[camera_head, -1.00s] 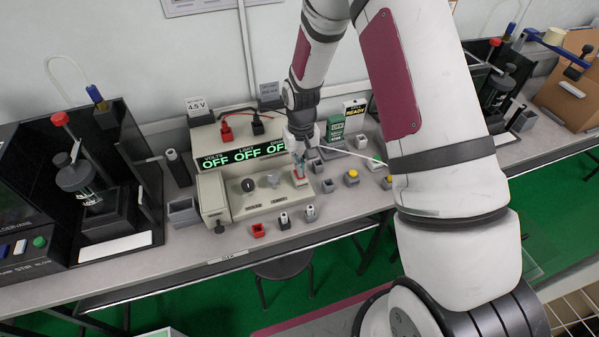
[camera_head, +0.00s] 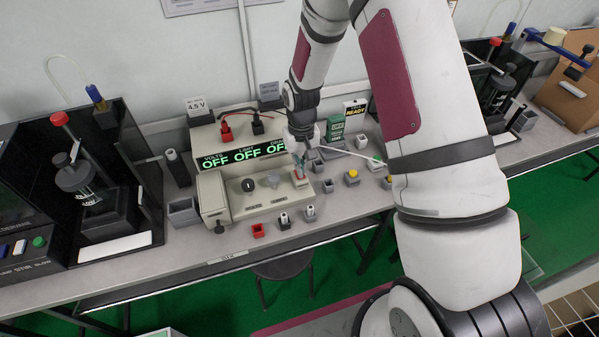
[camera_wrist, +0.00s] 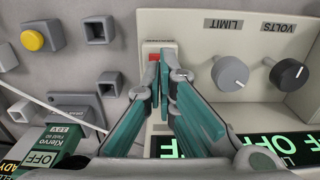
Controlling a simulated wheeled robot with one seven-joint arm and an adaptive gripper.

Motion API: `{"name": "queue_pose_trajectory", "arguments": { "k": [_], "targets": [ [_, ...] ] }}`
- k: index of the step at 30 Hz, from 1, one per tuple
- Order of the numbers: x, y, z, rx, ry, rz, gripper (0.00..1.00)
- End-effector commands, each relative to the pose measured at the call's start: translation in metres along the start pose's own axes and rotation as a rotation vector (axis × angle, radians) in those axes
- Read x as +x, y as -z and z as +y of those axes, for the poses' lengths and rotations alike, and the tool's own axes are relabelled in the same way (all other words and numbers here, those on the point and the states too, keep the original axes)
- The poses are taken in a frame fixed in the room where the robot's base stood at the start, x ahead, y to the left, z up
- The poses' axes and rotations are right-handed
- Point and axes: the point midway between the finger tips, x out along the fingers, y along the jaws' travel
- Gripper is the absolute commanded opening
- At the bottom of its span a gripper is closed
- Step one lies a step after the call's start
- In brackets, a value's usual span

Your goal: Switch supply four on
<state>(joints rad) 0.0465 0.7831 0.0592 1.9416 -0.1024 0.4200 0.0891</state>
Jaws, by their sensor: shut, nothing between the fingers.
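A beige power supply (camera_head: 262,195) stands on the bench, with its displays (camera_head: 244,156) reading OFF in green. Its front panel (camera_wrist: 225,30) carries a red rocker switch (camera_wrist: 160,47), a grey LIMIT knob (camera_wrist: 230,72) and a black VOLTS knob (camera_wrist: 288,74). My gripper (camera_wrist: 163,70) is shut and empty, with teal finger pads meeting at the tips. The fingertips are right at the switch and cover part of it. I cannot tell whether they touch it. In the head view, my gripper (camera_head: 300,166) is over the panel's right end. I see no number four on the supply.
A green box reading OFF (camera_wrist: 48,150) is nearby. A red holder (camera_head: 258,230) stands in front.

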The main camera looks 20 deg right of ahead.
Motion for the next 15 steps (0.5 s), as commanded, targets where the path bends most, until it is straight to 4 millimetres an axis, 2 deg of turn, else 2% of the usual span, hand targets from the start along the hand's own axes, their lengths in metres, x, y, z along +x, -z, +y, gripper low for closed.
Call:
{"name": "queue_pose_trajectory", "arguments": {
  "k": [15],
  "targets": [
    [0.0074,0.0003,0.0,0.0,0.0,0.0,0.0]
  ]
}}
